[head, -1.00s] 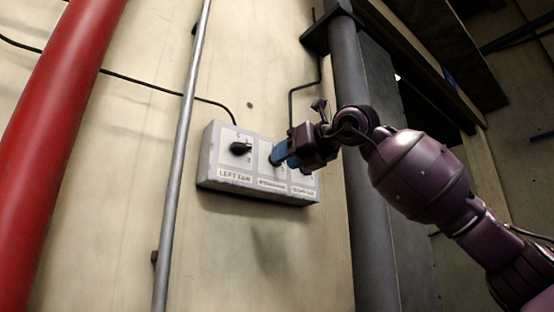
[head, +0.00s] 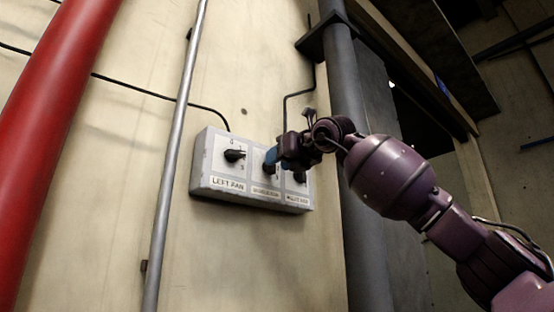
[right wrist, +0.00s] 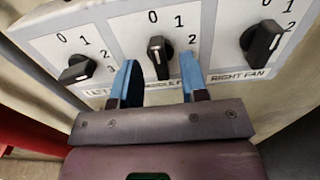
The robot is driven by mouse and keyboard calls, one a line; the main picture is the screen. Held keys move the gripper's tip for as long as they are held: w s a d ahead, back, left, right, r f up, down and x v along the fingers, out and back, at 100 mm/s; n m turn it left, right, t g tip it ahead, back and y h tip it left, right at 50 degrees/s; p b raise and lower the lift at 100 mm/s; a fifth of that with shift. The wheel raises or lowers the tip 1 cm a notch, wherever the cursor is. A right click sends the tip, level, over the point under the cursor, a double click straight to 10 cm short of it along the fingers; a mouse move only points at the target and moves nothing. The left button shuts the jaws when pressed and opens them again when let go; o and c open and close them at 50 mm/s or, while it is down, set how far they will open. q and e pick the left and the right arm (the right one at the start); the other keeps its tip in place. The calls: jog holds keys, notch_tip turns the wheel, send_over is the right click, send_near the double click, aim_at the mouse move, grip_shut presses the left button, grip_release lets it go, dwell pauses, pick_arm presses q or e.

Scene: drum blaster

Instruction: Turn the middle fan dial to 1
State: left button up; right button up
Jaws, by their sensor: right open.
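The middle fan dial (right wrist: 160,57) is a black knob on a white plate. In the right wrist view its white mark is at the top end, pointing roughly at the 0. My right gripper (right wrist: 158,60) is open, with one blue finger on each side of the middle dial. I cannot tell whether either finger touches it. In the head view the right gripper (head: 270,160) is at the panel and covers much of the middle dial. My left gripper is not in view.
The grey control box (head: 203,178) also bears the left fan dial (head: 234,155) and the right fan dial (head: 300,177). A thin metal pipe (head: 178,130) and a red pipe (head: 50,120) run left of it. A thick dark pipe (head: 362,220) stands at the right.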

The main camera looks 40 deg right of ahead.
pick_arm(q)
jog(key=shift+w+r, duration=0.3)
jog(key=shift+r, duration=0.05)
pick_arm(e)
jog(key=shift+w, duration=0.75)
grip_shut()
